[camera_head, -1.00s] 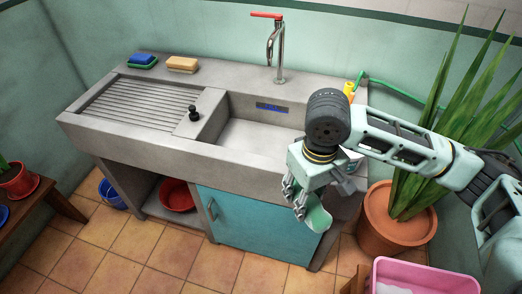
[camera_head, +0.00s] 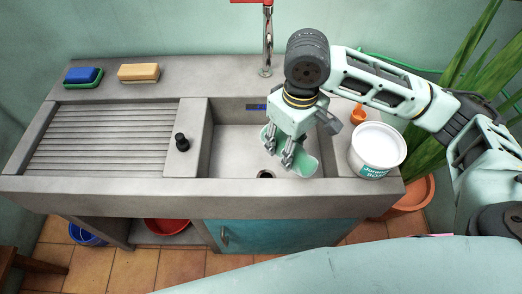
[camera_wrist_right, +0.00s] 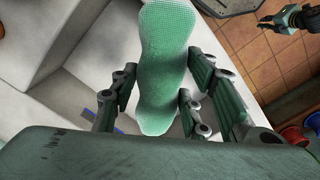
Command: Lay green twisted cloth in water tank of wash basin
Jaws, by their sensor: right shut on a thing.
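The green twisted cloth (camera_head: 302,164) is held in my right gripper (camera_head: 279,160), over the basin in the head view. In the right wrist view, the cloth (camera_wrist_right: 162,60) runs upright between the fingers of the gripper (camera_wrist_right: 165,100), which are shut on it. The water tank (camera_head: 235,150) of the grey wash basin (camera_head: 120,190) is below the gripper, with a dark drain hole near its front. I cannot tell whether the cloth touches the tank.
A ribbed drainboard (camera_head: 100,140) with a black knob (camera_head: 181,141) lies left of the tank. A blue sponge (camera_head: 83,75) and a tan brush (camera_head: 139,72) stand on the back ledge.

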